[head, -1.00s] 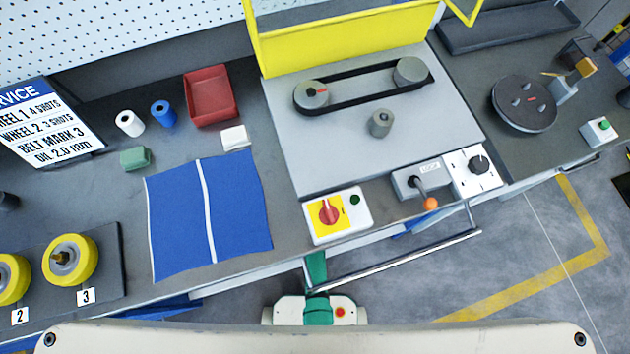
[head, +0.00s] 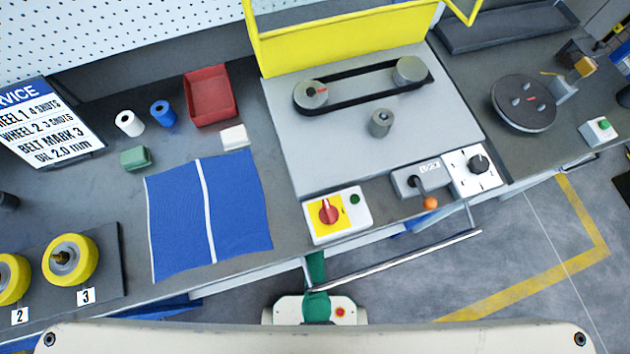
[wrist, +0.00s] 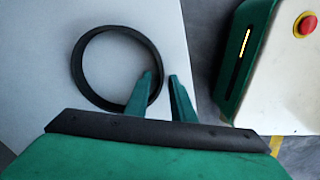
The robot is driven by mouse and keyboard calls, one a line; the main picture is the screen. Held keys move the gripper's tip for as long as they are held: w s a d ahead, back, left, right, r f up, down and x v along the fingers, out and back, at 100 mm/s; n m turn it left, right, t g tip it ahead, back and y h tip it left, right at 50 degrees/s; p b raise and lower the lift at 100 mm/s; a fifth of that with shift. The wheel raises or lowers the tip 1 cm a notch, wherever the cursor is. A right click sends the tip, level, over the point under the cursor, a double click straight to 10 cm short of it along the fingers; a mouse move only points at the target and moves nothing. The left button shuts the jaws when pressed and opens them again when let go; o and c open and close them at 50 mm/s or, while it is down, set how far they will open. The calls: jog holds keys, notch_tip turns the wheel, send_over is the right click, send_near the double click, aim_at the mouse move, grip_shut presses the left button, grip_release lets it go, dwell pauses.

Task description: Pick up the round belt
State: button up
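A black round belt (wrist: 75,62) lies as an open ring on a light grey surface in the wrist view. My gripper (wrist: 160,76) has two green fingers with a narrow gap between the tips. The left finger overlaps the belt's right side in the picture, and the right finger is just outside the ring. The belt's right rim shows between the tips; whether either finger touches it I cannot tell. In the head view, my gripper and this ring do not show. Another black belt (head: 362,88) there runs around two grey pulleys on the machine plate.
In the wrist view, the light grey surface (wrist: 40,60) is clear around the ring. In the head view, the bench holds a blue mat (head: 240,200), a red bin (head: 210,97), yellow wheels (head: 85,262), a red-knob switch box (head: 335,214) and a round dark disc (head: 525,103).

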grip_shut()
jog(key=shift+r, duration=0.1)
